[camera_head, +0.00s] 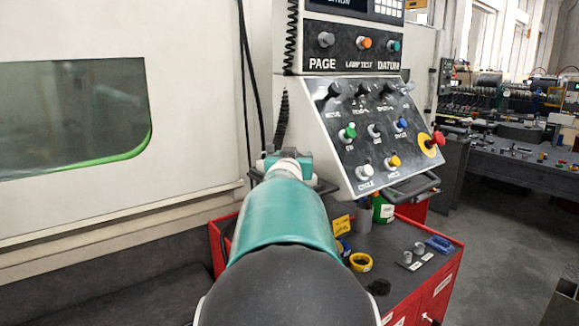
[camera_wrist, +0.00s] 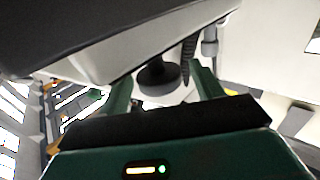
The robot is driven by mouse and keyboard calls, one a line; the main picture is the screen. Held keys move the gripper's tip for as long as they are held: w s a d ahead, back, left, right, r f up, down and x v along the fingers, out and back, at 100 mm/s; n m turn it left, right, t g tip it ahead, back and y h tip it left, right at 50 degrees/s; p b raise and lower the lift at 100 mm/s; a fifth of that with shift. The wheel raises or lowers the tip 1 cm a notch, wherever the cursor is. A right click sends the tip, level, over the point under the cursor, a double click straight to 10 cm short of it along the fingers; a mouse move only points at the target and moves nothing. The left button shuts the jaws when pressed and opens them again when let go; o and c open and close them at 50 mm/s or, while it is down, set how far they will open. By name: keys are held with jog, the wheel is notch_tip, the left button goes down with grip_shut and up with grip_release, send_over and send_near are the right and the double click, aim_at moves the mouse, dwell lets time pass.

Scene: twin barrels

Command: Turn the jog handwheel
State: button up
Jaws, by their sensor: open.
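A dark round knob-like wheel (camera_wrist: 158,76) shows in the wrist view, under the edge of a pale housing; it looks like the jog handwheel, but I cannot be certain. My gripper (camera_wrist: 160,70) is open, its two green fingers spread on either side of the wheel in that view. I cannot tell whether they touch it. In the head view my gripper (camera_head: 286,162) is by the lower left edge of the control panel (camera_head: 350,118), mostly hidden behind my teal arm. No handwheel can be made out clearly in the head view.
The panel carries several knobs and buttons, with a red emergency stop (camera_head: 438,139) and a grab bar (camera_head: 412,188) on its right. A red cart (camera_head: 440,285) below holds yellow tape (camera_head: 361,262) and small parts. The machine wall (camera_head: 150,200) fills the left. Floor is clear at right.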

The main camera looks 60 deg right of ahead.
jog(key=v, duration=1.3)
jog(key=w+a+f+n+y, duration=0.35)
jog(key=a+f, duration=0.35)
jog(key=a, duration=0.4)
jog(key=w+a+f+n+y, duration=0.25)
jog(key=a+f+y, duration=0.3)
jog(key=a, duration=0.55)
jog(key=s+a+f+n+y, duration=0.1)
jog(key=a+f+n+y, duration=0.3)
jog(key=a, duration=0.7)
jog(key=s+a+f+n+y, duration=0.1)
jog(key=a+f+n+y, duration=0.3)
jog(key=a, duration=0.8)
jog(key=shift+s+f, duration=0.15)
jog(key=shift+s, duration=0.1)
